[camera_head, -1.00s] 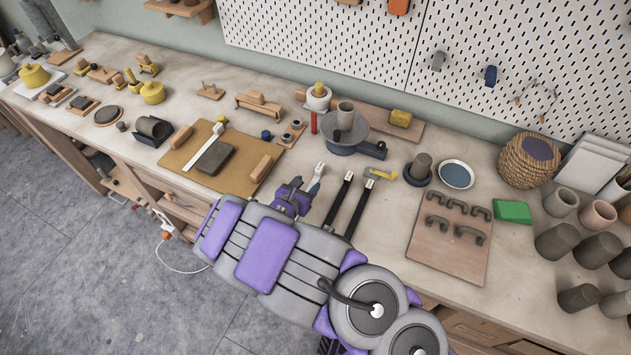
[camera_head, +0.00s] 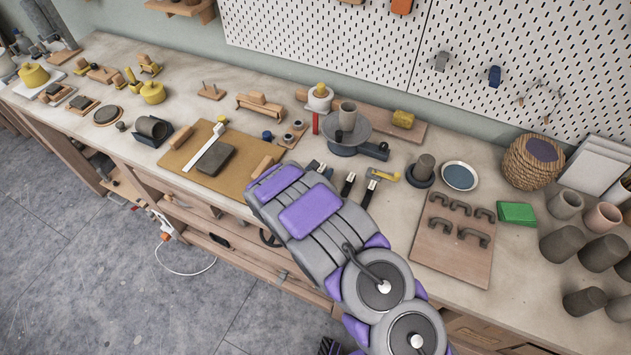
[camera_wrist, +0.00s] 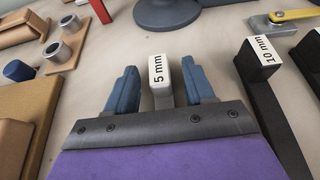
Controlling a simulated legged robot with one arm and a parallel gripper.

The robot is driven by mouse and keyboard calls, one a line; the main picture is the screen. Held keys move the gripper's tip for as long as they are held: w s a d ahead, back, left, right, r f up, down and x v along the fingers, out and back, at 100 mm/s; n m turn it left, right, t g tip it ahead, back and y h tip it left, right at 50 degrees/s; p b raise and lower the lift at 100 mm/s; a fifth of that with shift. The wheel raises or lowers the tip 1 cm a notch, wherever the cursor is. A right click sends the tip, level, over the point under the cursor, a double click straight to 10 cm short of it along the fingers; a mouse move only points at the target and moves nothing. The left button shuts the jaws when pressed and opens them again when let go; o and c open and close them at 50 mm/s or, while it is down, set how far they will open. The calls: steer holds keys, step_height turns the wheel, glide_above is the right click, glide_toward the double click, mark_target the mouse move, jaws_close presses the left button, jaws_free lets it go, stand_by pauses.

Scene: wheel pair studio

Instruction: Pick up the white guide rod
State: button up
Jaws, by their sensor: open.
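The white guide rod (camera_wrist: 160,92) carries a "5 mm" label on its end block and lies between the two blue fingers of my gripper (camera_wrist: 159,70) in the wrist view. The fingers are open, one on each side of the rod. The rest of the rod is hidden under my gripper. In the head view my arm covers most of the rod, and only the fingertips of my gripper (camera_head: 320,168) show near its end.
A black rod marked "10 mm" (camera_wrist: 258,75) lies just right of my gripper, with another dark rod beyond. A tan board (camera_head: 232,185) lies to the left. A turntable (camera_head: 346,150) stands behind. A wooden board with dark handles (camera_head: 452,260) lies right.

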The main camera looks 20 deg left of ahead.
jaws_close()
stand_by(0.5)
steer(key=shift+r, duration=0.15)
steer(key=shift+r, duration=0.6)
step_height(320, 180, up, 2)
steer(key=shift+p, duration=0.3)
steer(key=s, duration=0.4)
steer(key=s+r+p, duration=0.1)
steer(key=s, duration=0.4)
steer(key=s+a, duration=0.1)
steer(key=s, duration=0.4)
steer(key=shift+s+a+r, duration=0.1)
steer(key=shift+s+r, duration=0.15)
steer(key=shift+s, duration=0.7)
steer(key=shift+w+r, duration=0.1)
